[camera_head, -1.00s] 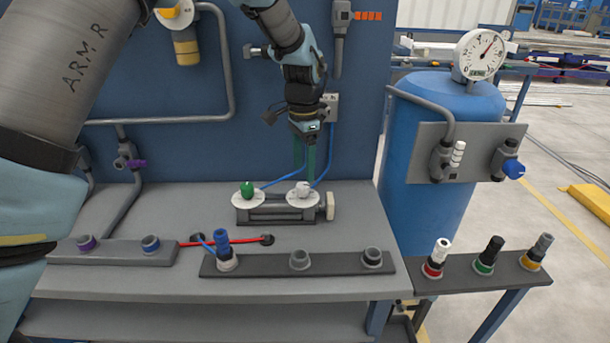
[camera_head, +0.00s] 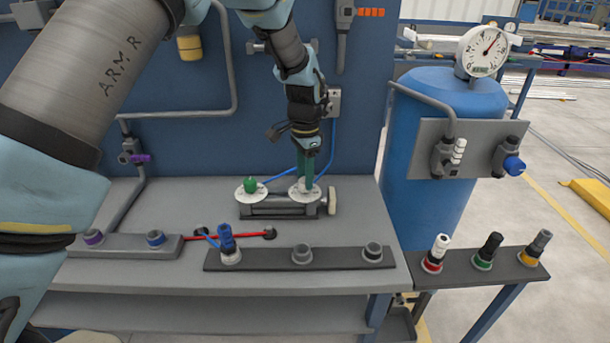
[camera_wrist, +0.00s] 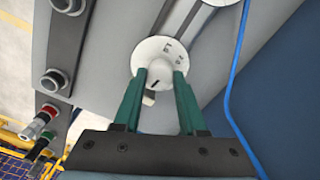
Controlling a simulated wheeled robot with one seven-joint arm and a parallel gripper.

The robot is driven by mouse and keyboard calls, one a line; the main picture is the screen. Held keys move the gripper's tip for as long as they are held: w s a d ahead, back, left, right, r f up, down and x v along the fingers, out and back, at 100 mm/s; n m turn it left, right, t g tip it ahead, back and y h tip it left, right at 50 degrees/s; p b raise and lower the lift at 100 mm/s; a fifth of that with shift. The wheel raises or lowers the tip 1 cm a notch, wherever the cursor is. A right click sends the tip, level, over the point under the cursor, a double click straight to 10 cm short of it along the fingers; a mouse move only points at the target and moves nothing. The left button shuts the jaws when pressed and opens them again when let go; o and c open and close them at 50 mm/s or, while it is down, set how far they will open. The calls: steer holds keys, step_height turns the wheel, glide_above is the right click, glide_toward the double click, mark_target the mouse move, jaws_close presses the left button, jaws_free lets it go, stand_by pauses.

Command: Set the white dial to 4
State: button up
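The white dial (camera_head: 296,192) sits on the right end of a low grey fixture on the bench. In the wrist view its round plate (camera_wrist: 149,50) carries small dark markings that I cannot read. Its white knob (camera_wrist: 156,75) has a short dark mark on the side nearest me. My gripper (camera_head: 304,184) points down with its green fingertips at the knob. In the wrist view, my gripper (camera_wrist: 159,75) is open with one finger on each side of the knob. Whether the fingers touch it is unclear. In the head view the fingers hide much of the knob.
A dial with a green knob (camera_head: 250,185) is left of the white one. A blue cable (camera_wrist: 236,80) runs close beside the dial. A dark rack (camera_head: 335,258) with sockets lies in front. A blue tank (camera_head: 430,190) with a gauge (camera_head: 482,51) stands right.

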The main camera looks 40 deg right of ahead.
jaws_close()
steer(key=shift+n, duration=0.4)
steer(key=n+b, duration=0.1)
steer(key=n, duration=0.2)
steer(key=shift+n, duration=0.4)
steer(key=n, duration=0.4)
steer(key=shift+n+b, duration=0.4)
steer(key=shift+n, duration=0.3)
steer(key=o, duration=0.6)
jaws_free()
steer(key=shift+r, duration=0.15)
